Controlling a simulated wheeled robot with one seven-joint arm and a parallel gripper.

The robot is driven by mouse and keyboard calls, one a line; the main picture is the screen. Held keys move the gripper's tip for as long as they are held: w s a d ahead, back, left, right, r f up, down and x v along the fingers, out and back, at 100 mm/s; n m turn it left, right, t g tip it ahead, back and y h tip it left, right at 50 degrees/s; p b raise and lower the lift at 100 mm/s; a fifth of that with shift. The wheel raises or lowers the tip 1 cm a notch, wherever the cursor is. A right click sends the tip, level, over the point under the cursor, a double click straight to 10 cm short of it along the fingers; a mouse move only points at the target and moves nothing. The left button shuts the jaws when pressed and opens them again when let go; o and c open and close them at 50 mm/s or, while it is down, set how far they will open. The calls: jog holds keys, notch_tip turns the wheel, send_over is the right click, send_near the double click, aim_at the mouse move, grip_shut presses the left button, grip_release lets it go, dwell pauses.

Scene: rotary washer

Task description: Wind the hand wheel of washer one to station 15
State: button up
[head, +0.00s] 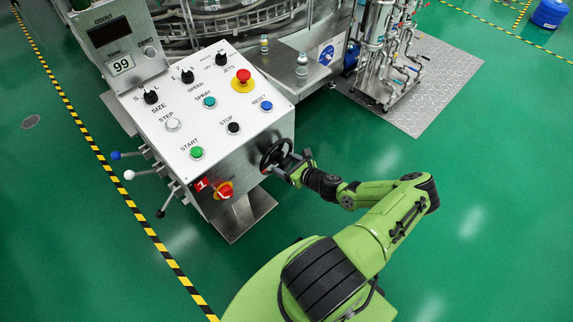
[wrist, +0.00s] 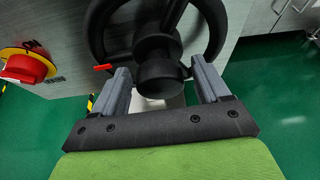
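The black hand wheel (head: 276,154) is on the right side of the washer's control box, beside the red number 1 label (head: 201,185). In the wrist view the wheel's rim and spokes (wrist: 97,32) fill the top, with a round black hub (wrist: 158,60) at the middle. A small red pointer (wrist: 103,67) shows left of the hub. My gripper (head: 285,164) is at the wheel. In the wrist view its two grey fingers (wrist: 162,82) stand apart on either side of the hub, with narrow gaps. The count display (head: 110,31) looks dark; no station number is readable.
The control box (head: 180,150) carries several buttons and knobs. Levers (head: 129,174) stick out at left. Green floor is open to the right.

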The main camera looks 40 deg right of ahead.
jog(key=p+v, duration=0.4)
jog(key=v, duration=1.1)
jog(key=shift+s+r, duration=0.2)
jog(key=shift+s, duration=0.15)
jog(key=w+a+r+n+g+y+p, duration=0.15)
jog(key=a+r+n+g, duration=0.25)
jog(key=r+n, duration=0.45)
jog(key=w+a+r+n+g+p, duration=0.25)
jog(key=a+r+n, duration=0.25)
jog(key=r+n, duration=0.3)
jog(key=w+a+r+n+g+y+p, duration=0.1)
jog(key=a+r+n+g, duration=0.35)
jog(key=r+n, duration=0.4)
jog(key=s+a+r+n+t+h+p, duration=0.1)
jog(key=s+a+r+n, duration=0.2)
jog(key=r, duration=0.4)
jog(key=s+a+r+n+t+p, duration=0.1)
jog(key=s+a+r+n, duration=0.3)
jog(key=r, duration=0.3)
jog(key=s+a+r+n+t+h+p, duration=0.1)
jog(key=s+a+r+n, duration=0.2)
jog(key=a+r, duration=0.2)
notch_tip(320, 180, up, 2)
jog(key=shift+s+a+r+h, duration=0.1)
jog(key=shift+s+a+h, duration=0.25)
jog(key=shift+a, duration=0.05)
